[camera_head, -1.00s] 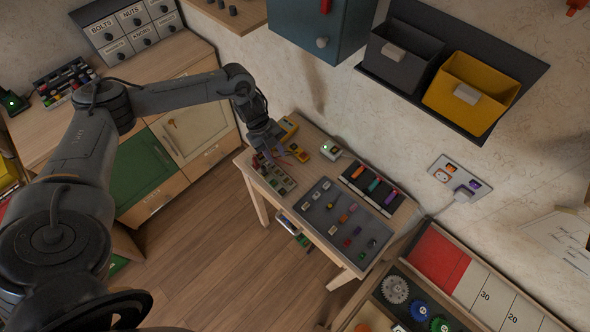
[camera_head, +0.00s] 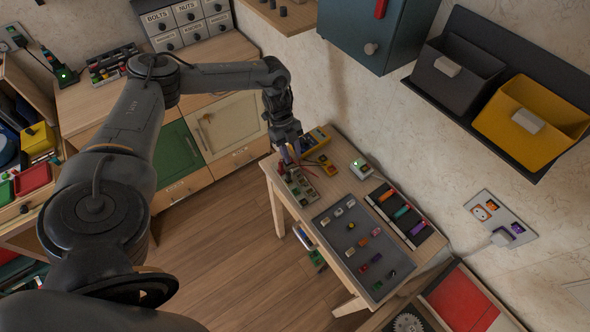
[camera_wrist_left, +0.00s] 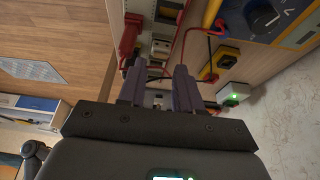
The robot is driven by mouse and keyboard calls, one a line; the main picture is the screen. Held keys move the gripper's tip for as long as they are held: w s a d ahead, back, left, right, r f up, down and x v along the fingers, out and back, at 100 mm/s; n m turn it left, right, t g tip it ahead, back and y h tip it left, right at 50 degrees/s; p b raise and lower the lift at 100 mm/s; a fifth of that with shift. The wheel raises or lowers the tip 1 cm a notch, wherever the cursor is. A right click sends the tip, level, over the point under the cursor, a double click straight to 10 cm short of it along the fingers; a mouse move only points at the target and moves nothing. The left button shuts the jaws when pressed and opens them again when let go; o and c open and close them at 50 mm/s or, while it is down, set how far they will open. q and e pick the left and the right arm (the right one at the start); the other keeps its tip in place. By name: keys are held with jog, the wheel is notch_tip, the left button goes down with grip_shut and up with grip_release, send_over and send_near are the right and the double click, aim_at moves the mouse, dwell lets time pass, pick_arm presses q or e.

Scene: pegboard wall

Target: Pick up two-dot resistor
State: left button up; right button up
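Several small coloured blocks lie spread on a dark grey mat (camera_head: 388,247) on the small wooden table; dots on them are too small to make out, so I cannot tell which is the two-dot resistor. My left gripper (camera_head: 289,157) points down over the component board (camera_head: 301,188) at the table's left end. In the left wrist view its dark fingers (camera_wrist_left: 160,90) stand apart, with the board's parts and red wires beyond them. A small pale part shows between the fingers, but nothing is clearly gripped. My right gripper is out of view.
A yellow multimeter (camera_head: 316,139) and a white box with a green light (camera_head: 361,168) stand near the left gripper. A black tray of coloured rods (camera_head: 403,213) lies right of the mat. Wall bins and a blue cabinet (camera_head: 375,30) hang above.

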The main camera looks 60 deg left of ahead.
aim_at(295, 166)
pick_arm(q)
jog(key=shift+x, duration=2.35)
jog(key=shift+a, duration=0.1)
grip_shut()
jog(key=shift+r, duration=0.15)
